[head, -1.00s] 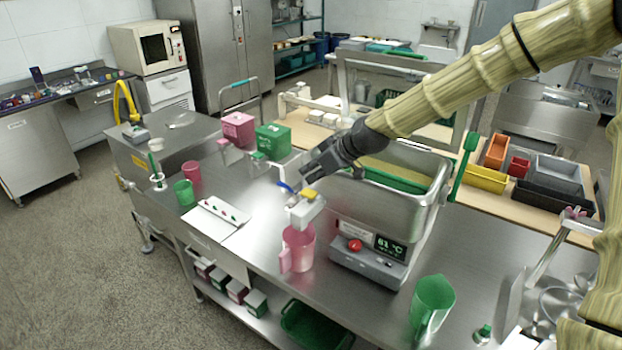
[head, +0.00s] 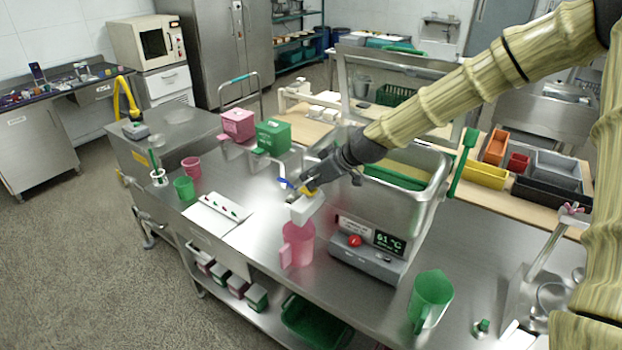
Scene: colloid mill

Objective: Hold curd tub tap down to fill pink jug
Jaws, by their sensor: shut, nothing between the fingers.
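The steel curd tub (head: 405,212) stands on the steel bench, with a green rim strip and a display reading 61 °C on its front. Its tap has a pale block-shaped body (head: 306,209) with a blue lever (head: 286,183) and a yellow part on top. The pink jug (head: 297,246) stands upright on the bench below the tap. My gripper (head: 306,187) is shut and empty, right at the yellow top of the tap and partly hiding it. I cannot tell whether it touches the tap. Any liquid stream or jug contents cannot be made out.
A green jug (head: 431,299) stands to the right of the tub's control box (head: 370,257). Green (head: 184,188) and pink (head: 191,168) cups and a white tray (head: 217,211) stand at left. Pink (head: 238,124) and green (head: 273,136) boxes are behind. Bare bench lies around the pink jug.

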